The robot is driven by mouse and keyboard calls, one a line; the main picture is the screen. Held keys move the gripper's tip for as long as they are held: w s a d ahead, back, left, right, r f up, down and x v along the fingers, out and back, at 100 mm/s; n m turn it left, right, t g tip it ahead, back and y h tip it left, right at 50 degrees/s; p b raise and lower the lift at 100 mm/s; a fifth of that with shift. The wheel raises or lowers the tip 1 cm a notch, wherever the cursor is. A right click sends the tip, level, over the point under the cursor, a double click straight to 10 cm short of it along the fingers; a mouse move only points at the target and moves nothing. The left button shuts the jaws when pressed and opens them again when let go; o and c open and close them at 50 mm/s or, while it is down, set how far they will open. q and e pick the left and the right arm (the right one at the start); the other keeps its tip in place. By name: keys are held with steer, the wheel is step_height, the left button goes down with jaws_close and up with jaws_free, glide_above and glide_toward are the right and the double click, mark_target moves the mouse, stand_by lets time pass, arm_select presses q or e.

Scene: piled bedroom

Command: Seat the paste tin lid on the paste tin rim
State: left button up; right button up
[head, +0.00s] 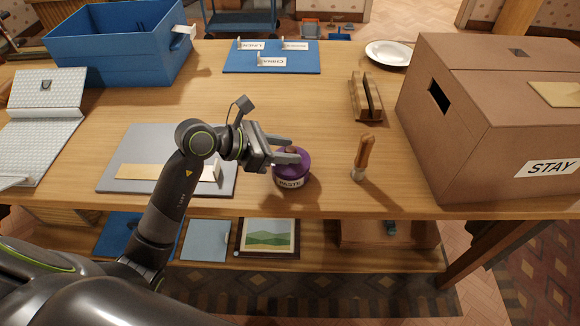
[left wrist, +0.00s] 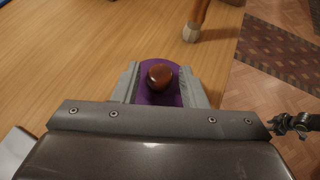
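The paste tin (head: 290,184) stands upright near the table's front edge, with a "PASTE" label on its side. The purple paste tin lid (head: 299,167) with a brown knob lies on top of the tin. I cannot tell whether it sits fully down on the rim, which is hidden. My left gripper (head: 285,149) is at the lid, its fingers apart on either side of the knob. In the left wrist view the knob (left wrist: 160,75) is between the fingers, with purple lid showing around it. My right gripper (left wrist: 296,124) seems to show small and dark at the right edge there.
A wooden-handled brush (head: 364,155) stands right of the tin. A grey board (head: 137,145) lies to the left. A wooden holder (head: 366,100), a blue card board (head: 272,65), a blue bin (head: 110,55) and a "STAY" box (head: 470,120) stand around. The table's middle is clear.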

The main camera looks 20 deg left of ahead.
arm_select(q)
steer(key=shift+a+r, duration=0.1)
steer(key=shift+p+v, duration=0.7)
steer(key=shift+v, duration=0.9)
steer(key=shift+s, duration=0.1)
steer(key=o, duration=0.5)
steer(key=c, duration=0.5)
